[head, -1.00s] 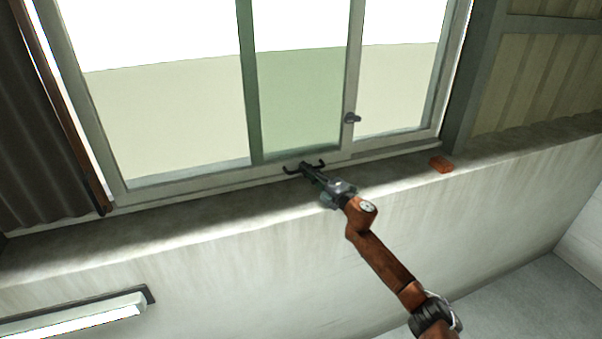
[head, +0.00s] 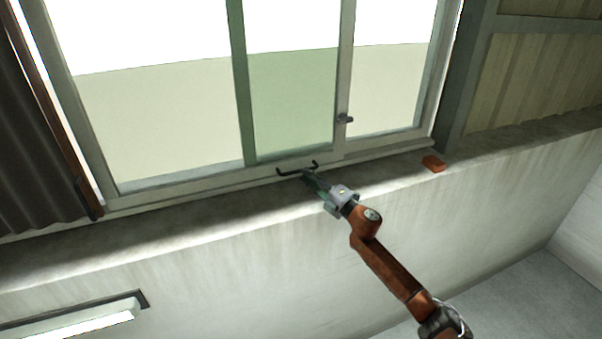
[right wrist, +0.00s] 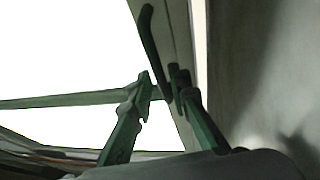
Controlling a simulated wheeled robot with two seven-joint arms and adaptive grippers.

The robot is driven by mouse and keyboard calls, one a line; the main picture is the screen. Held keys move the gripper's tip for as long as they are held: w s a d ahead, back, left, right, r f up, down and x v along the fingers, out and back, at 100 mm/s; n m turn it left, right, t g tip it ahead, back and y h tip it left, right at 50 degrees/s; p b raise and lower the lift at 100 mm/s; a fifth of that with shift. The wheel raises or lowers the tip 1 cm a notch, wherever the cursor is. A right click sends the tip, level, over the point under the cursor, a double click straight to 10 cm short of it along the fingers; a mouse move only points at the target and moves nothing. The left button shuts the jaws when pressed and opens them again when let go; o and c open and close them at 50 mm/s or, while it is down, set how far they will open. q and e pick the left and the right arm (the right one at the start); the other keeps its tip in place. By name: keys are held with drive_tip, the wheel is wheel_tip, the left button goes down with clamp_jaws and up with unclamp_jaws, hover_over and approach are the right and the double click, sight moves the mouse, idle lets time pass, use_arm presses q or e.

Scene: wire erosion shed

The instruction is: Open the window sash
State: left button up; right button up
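The window sash (head: 343,90) has a pale frame with a small grey catch (head: 345,119) on its upright. A green-tinted pane (head: 290,105) lies between this upright and a greenish upright to its left. A black bar handle (head: 291,172) sits low at the sash's bottom rail; it also shows in the right wrist view (right wrist: 149,40). My right gripper (head: 306,178) is at the handle from the room side, just below it. In the right wrist view its green fingers (right wrist: 162,75) stand apart, with the handle's lower end between or just beyond their tips. Firm contact cannot be told. My left gripper is out of view.
A concrete sill (head: 200,208) runs under the window, with an orange-red block (head: 433,163) on it at the right. A dark corrugated panel (head: 35,140) stands at the left. A lit lamp (head: 75,318) is on the wall below.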

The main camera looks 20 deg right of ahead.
drive_tip(key=v, duration=0.8)
drive_tip(key=shift+d, duration=0.1)
